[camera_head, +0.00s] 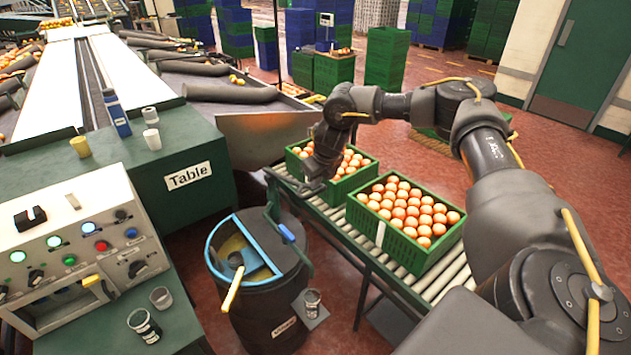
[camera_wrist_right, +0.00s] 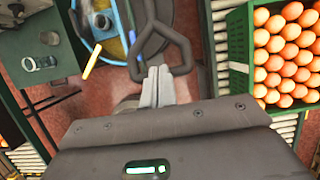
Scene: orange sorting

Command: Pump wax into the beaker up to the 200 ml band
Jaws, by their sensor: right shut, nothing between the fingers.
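My right gripper (camera_head: 311,185) is above and behind the drum. In the right wrist view its fingers (camera_wrist_right: 158,84) are shut and empty, near a dark loop-shaped bar; contact cannot be told. My left gripper is out of view.
Another banded beaker (camera_head: 145,326) and a small glass (camera_head: 161,298) stand near the control panel (camera_head: 75,240). Green crates of oranges (camera_head: 408,247) sit on the roller conveyor (camera_head: 463,272) to the right. A green table (camera_head: 185,180) stands left of the drum.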

